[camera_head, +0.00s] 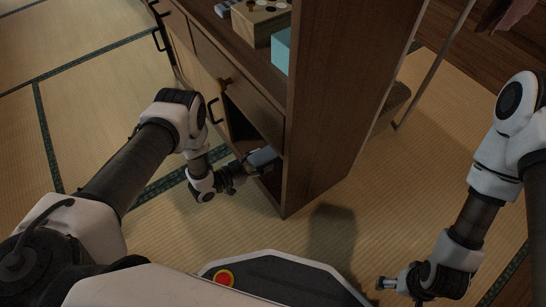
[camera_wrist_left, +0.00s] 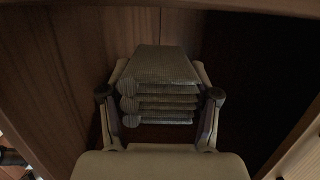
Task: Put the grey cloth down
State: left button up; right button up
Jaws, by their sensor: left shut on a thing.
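The grey cloth (camera_wrist_left: 160,85) is a folded, layered stack between the fingers of my left gripper (camera_wrist_left: 160,105) in the left wrist view. The gripper is shut on it, one finger at each side. The cloth is inside a dark wooden cabinet compartment; whether it touches the compartment floor I cannot tell. In the head view my left gripper (camera_head: 243,170) reaches into the open lower compartment, and the grey cloth (camera_head: 263,157) shows at its tip. My right gripper (camera_head: 388,284) is at the lower right, over the floor, away from the cabinet; its fingers are too small to judge.
The wooden cabinet (camera_head: 330,110) stands at the centre, with its side panel to the right of the compartment. A drawer (camera_head: 237,77) lies above the opening. A wooden box (camera_head: 262,22) and a teal box (camera_head: 281,50) are on a shelf above. Tatami floor is clear at left.

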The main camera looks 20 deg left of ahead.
aim_at(271, 149)
pick_arm(q)
jog(key=w, duration=0.2)
jog(key=w+d+b, duration=0.1)
jog(key=w, duration=0.1)
jog(key=w+f+b, duration=0.1)
jog(key=w, duration=0.1)
jog(key=shift+w+d, duration=0.1)
jog(key=shift+d, duration=0.15)
notch_tip(271, 149, down, 4)
jog(key=b, duration=0.3)
jog(key=shift+w+r+b, duration=0.1)
jog(key=shift+r+b, duration=0.1)
jog(key=shift+b, duration=0.1)
jog(key=shift+r, duration=0.25)
jog(key=shift+f, duration=0.2)
jog(key=o, duration=1.2)
jog(key=shift+o, duration=0.3)
pick_arm(e)
notch_tip(271, 149, down, 7)
jog(key=shift+w+r, duration=0.2)
jog(key=shift+w, duration=0.2)
pick_arm(q)
jog(key=shift+r, duration=0.15)
pick_arm(e)
jog(key=shift+d, duration=0.1)
